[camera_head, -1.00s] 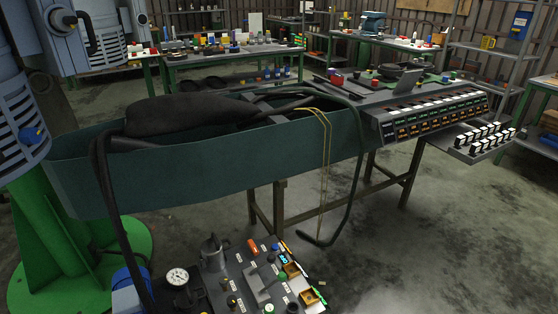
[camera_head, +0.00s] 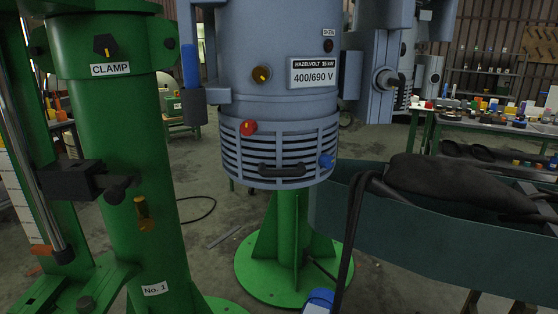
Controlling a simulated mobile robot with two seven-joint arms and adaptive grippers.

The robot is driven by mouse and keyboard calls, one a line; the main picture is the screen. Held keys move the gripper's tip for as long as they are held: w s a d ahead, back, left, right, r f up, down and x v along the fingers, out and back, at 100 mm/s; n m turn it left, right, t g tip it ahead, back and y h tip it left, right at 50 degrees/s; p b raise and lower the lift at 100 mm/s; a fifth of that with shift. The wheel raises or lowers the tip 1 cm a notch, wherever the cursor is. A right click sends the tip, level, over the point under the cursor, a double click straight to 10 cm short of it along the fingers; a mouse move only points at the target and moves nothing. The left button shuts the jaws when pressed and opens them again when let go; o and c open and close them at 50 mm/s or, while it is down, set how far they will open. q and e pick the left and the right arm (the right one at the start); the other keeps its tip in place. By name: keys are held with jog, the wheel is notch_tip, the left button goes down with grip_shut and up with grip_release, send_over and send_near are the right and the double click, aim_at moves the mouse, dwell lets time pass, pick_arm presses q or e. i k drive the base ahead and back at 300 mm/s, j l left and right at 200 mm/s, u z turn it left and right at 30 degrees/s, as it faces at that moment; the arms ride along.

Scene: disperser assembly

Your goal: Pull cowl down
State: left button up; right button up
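The cowl (camera_head: 228,151), a blue-grey slatted ring, sits around the lower end of the blue-grey motor housing (camera_head: 245,25). It has a dark horizontal handle (camera_head: 281,171) at its lower front, a red knob (camera_head: 248,127) at its upper left and a blue knob (camera_head: 327,161) at its right. A green pedestal (camera_head: 292,220) stands below the cowl. Neither of my grippers is in view.
A green column (camera_head: 125,130) marked CLAMP and No. 1 stands close on the left, with a dark bracket (camera_head: 75,182). A dark green trough (camera_head: 420,240) holding a black bag (camera_head: 455,180) is on the right. A worktable (camera_head: 500,130) is behind it. Floor shows between.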

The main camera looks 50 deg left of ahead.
aim_at(279, 162)
jog(key=u, duration=1.65)
